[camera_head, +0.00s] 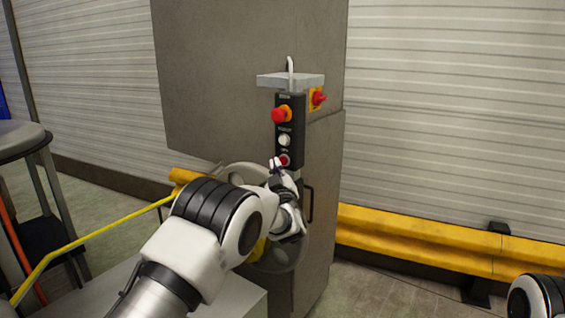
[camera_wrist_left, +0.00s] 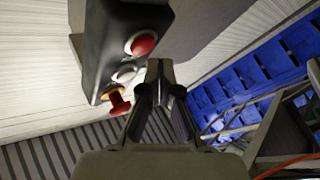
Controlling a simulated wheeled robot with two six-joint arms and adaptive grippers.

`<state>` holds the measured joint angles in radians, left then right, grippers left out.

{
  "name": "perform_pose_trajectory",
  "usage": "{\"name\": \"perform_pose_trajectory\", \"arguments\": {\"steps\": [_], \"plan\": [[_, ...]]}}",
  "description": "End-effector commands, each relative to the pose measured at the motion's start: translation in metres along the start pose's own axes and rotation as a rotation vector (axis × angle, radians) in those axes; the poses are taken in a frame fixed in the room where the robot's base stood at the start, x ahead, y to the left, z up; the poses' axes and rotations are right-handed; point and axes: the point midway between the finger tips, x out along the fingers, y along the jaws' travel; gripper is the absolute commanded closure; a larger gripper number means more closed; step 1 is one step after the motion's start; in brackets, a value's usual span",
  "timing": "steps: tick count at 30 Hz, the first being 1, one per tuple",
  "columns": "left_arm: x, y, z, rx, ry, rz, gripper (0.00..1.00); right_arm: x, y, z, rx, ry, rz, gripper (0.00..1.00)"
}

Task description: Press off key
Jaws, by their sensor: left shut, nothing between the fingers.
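A black control box (camera_head: 290,130) hangs on the grey machine cabinet, with a red mushroom button (camera_head: 280,115) on top, a white button (camera_head: 284,140) in the middle and a red button with a pale ring (camera_head: 284,160) at the bottom. Their labels are too small to read surely. In the left wrist view the red ringed button (camera_wrist_left: 142,43), the white button (camera_wrist_left: 125,73) and the mushroom button (camera_wrist_left: 118,102) show. My left gripper (camera_head: 277,165) is shut and empty, close by the lower red button; contact cannot be told. My right gripper is out of view.
Another red switch on a yellow plate (camera_head: 318,98) sits on the cabinet's side. A grey handwheel (camera_head: 285,258) is behind my left arm. A yellow guard rail (camera_head: 420,235) runs along the wall. A blue crate stack (camera_wrist_left: 245,85) shows in the wrist view.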

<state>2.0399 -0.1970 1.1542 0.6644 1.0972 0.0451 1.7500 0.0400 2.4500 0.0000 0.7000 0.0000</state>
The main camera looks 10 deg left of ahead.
Motion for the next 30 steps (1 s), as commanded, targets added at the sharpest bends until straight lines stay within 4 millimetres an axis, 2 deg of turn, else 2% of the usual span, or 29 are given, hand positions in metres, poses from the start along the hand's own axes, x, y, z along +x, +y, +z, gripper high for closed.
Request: {"name": "perform_pose_trajectory", "arguments": {"steps": [30], "plan": [[0.0059, 0.0045, 0.004, 0.0, 0.0, 0.0, 1.0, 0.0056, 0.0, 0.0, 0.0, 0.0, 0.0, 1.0]]}}
